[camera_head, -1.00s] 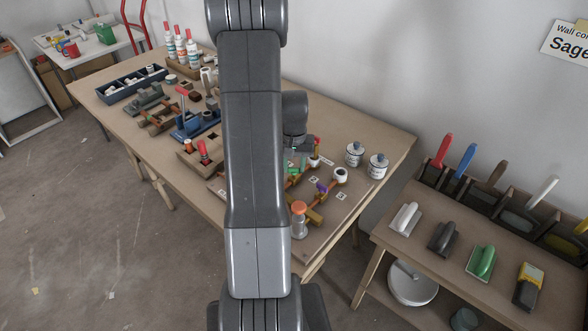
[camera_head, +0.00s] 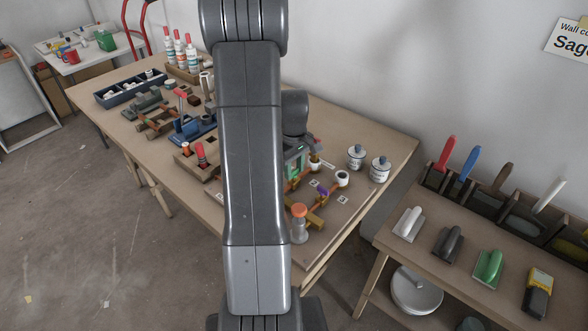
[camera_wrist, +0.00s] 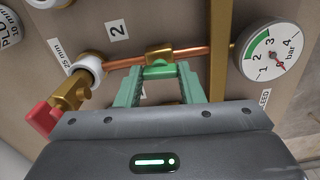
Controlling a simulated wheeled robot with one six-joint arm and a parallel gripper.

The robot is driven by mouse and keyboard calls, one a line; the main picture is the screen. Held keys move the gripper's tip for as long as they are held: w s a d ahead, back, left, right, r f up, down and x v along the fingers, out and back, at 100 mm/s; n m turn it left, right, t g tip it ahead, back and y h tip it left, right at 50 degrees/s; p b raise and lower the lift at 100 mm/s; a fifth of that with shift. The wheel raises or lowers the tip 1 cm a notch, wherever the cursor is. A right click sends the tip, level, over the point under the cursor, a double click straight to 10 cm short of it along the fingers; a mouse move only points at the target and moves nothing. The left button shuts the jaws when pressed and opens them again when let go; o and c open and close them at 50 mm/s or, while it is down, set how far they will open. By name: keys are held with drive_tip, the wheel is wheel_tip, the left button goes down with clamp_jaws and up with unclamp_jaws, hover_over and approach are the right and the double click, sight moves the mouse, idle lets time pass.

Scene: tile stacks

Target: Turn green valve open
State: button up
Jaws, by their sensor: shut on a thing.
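The green valve (camera_wrist: 157,71) shows in the wrist view as a small green handle under a brass body on a copper pipe (camera_wrist: 195,50). My gripper (camera_wrist: 160,75) has green fingers to the left and right of this handle, and it is shut on it. The exact contact is hard to see because handle and fingers are both green. In the head view my gripper (camera_head: 296,165) is over the pipe board at the right end of the table, partly behind my arm. The valve is not clear there.
A pressure gauge (camera_wrist: 270,52) sits right of the valve, and a red handle (camera_wrist: 43,117) on a brass fitting is at the left. In the head view a purple handle (camera_head: 322,189) and an orange-topped part (camera_head: 299,211) stand nearby. Two white jars (camera_head: 368,163) are behind them.

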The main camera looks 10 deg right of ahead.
sight(294, 170)
drive_tip(key=shift+n, duration=0.6)
drive_tip(key=o, duration=1)
wheel_tip(294, 170, up, 14)
drive_tip(key=shift+f+b, duration=0.1)
drive_tip(key=shift+b, duration=0.2)
wheel_tip(294, 170, down, 14)
drive_tip(key=shift+r, duration=0.1)
idle(0.4)
